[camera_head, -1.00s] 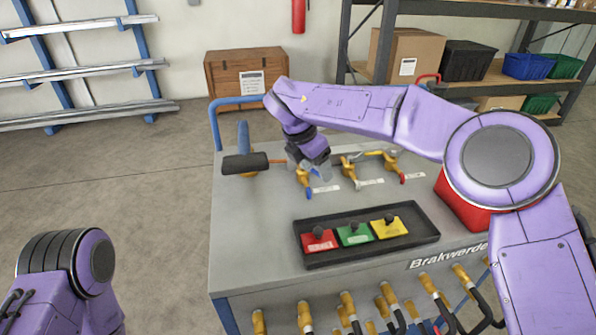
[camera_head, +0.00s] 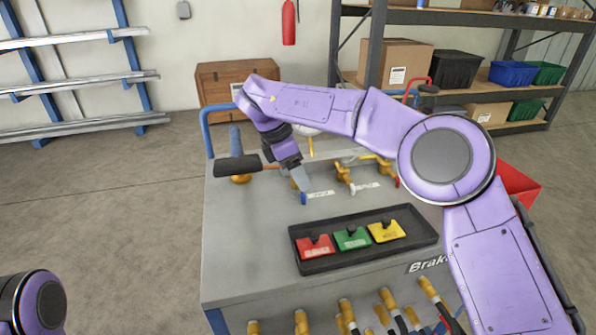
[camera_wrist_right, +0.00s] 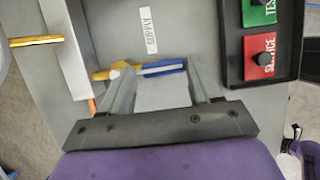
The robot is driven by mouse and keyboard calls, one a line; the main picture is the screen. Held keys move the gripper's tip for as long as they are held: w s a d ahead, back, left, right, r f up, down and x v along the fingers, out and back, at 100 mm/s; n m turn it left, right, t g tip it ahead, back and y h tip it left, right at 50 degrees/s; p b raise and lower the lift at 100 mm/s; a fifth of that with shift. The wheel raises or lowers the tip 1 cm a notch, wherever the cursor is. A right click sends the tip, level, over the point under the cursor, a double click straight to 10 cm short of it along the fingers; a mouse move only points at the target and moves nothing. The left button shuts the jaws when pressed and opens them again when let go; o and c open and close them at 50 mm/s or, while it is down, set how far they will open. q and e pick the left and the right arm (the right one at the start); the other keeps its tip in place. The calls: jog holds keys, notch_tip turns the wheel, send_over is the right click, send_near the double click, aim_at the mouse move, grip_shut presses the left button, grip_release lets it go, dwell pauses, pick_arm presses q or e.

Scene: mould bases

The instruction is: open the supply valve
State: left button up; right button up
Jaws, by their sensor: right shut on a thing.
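A small brass valve with a blue lever (camera_head: 303,199) sits on the grey cart top, its lever pointing toward the front. My right gripper (camera_head: 301,189) is down at this lever and shut on it. In the right wrist view the blue lever (camera_wrist_right: 165,69) lies crosswise between the two fingers (camera_wrist_right: 160,73), with its brass body (camera_wrist_right: 101,74) at the left. A white label (camera_wrist_right: 148,31) lies beside it; I cannot read it surely. The gripper partly hides the valve in the head view. My left arm shows at the lower left; its gripper is out of view.
Left of the lever stands a larger blue-handled fitting (camera_head: 236,140) with a black cylinder (camera_head: 238,166). Yellow-bodied valves (camera_head: 344,176) stand to the right, one red-tipped. A black tray (camera_head: 424,239) with red, green and yellow blocks lies in front. A red bin (camera_head: 517,185) is at right.

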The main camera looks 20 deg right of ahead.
jog(key=shift+r, duration=0.15)
jog(key=o, duration=1.5)
jog(key=p+v, duration=0.3)
jog(key=v, duration=0.7)
jog(key=shift+a+r, duration=0.2)
